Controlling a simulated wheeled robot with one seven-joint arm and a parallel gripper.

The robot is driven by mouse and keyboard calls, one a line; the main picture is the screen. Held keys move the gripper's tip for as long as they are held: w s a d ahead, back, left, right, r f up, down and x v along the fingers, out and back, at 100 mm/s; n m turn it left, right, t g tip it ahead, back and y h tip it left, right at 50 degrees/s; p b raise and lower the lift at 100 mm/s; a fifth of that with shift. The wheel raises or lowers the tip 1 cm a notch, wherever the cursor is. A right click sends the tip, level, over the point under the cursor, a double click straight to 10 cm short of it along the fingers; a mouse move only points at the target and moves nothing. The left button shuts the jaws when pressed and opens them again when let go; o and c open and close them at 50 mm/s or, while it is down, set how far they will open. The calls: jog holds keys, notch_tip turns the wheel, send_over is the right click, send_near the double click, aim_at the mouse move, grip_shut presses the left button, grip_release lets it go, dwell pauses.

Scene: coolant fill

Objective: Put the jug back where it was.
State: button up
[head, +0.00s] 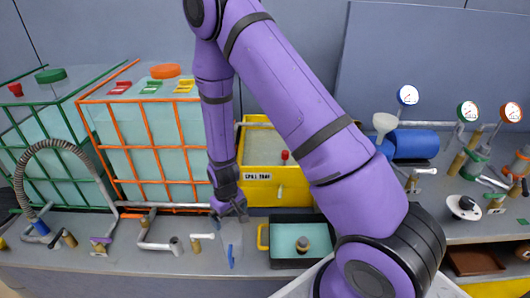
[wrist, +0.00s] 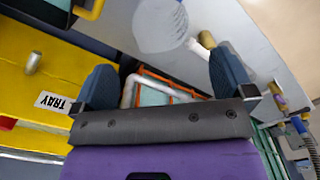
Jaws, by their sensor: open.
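A pale translucent vessel, which looks like the jug (wrist: 160,25), shows at the top of the wrist view, beyond my fingertips and not between them. In the head view the jug (head: 230,240) is faint on the bench just below my gripper, with a blue strip at its front. My gripper (head: 230,211) points down above the bench, its fingers spread and nothing between them. In the wrist view the two blue fingers (wrist: 164,80) stand wide apart. Whether any finger touches the jug cannot be told.
A black tray (head: 266,262) with a yellow handle and pale liquid sits right of the jug. Behind is a yellow spill tray (head: 245,195). Orange-caged (head: 132,160) and green-caged (head: 45,170) tanks stand left. Pipes and a valve (head: 197,244) rise close left of the jug.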

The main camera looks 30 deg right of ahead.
notch_tip(320, 180, up, 30)
jog(key=s+d+m+t, duration=0.1)
jog(key=s+d+t, duration=0.1)
jog(key=s+d, duration=0.1)
jog(key=s+d+r+m+t, duration=0.1)
jog(key=s+d+r+t, duration=0.2)
jog(key=s+r, duration=1.3)
jog(key=shift+s+d, duration=0.4)
jog(key=shift+s, duration=1.55)
jog(key=shift+r, duration=0.1)
